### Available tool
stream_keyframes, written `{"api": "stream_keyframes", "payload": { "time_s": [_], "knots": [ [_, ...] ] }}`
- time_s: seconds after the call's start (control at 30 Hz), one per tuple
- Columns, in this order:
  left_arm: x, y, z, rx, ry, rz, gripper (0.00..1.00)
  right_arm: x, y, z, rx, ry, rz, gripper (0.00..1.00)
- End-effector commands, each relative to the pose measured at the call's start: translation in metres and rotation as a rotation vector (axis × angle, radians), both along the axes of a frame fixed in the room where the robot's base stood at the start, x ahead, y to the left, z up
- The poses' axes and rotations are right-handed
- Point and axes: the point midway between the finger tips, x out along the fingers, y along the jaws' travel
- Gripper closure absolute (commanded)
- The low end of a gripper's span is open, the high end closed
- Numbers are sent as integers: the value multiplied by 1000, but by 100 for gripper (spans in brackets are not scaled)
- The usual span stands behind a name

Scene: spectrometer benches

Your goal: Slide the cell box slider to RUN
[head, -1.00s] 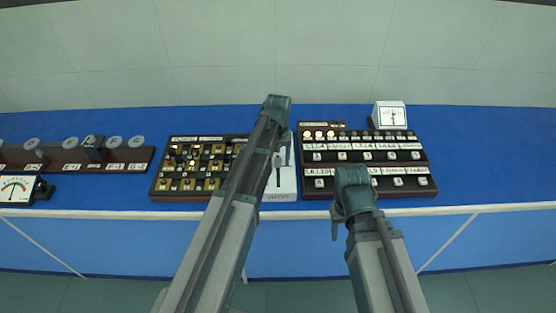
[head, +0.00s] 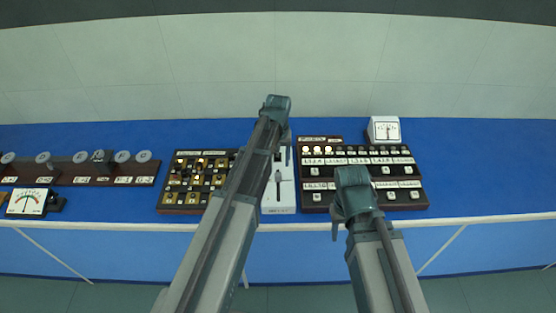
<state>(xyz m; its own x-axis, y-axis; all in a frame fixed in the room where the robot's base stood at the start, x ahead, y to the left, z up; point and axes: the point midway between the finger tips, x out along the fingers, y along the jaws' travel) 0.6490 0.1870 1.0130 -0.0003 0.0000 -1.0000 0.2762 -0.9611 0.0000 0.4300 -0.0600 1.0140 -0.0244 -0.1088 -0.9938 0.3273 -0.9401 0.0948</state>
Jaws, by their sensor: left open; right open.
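The cell box (head: 287,200) is a narrow white box on the blue bench, partly covered by my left arm. A dark slider handle (head: 278,180) stands in a slot on its face; its label is too small to read. My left gripper (head: 277,104) is at the end of the arm reaching across the bench, over the far end of the box and beyond the handle. It is open, with its fingers mostly hidden. My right gripper (head: 350,192) is open, in front of the dark switch panel to the right of the box, apart from the slider.
A brown board with brass plugs (head: 190,185) lies left of the box, partly behind my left arm. A dark switch panel (head: 400,170) and a white dial meter (head: 384,129) are to the right. Another meter (head: 27,203) and a knob rail (head: 75,172) lie far left.

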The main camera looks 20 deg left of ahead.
Motion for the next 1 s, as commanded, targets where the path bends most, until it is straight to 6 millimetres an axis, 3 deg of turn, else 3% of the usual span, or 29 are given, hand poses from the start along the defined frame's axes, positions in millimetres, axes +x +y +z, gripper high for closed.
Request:
{"api": "stream_keyframes", "payload": {
  "time_s": [0.03, 0.33, 1.0],
  "knots": [
    [0, 0, 17, 0, 0, 0, 38, 0, 0, 17, 0, 0, 0, 50],
    [0, 0, 56, 0, 0, 0, 38, 0, 0, 56, 1, 0, -4, 50],
    [-4, -3, 58, 1, 1, -8, 38, 0, 0, 58, 1, 0, -7, 50]
  ]
}}
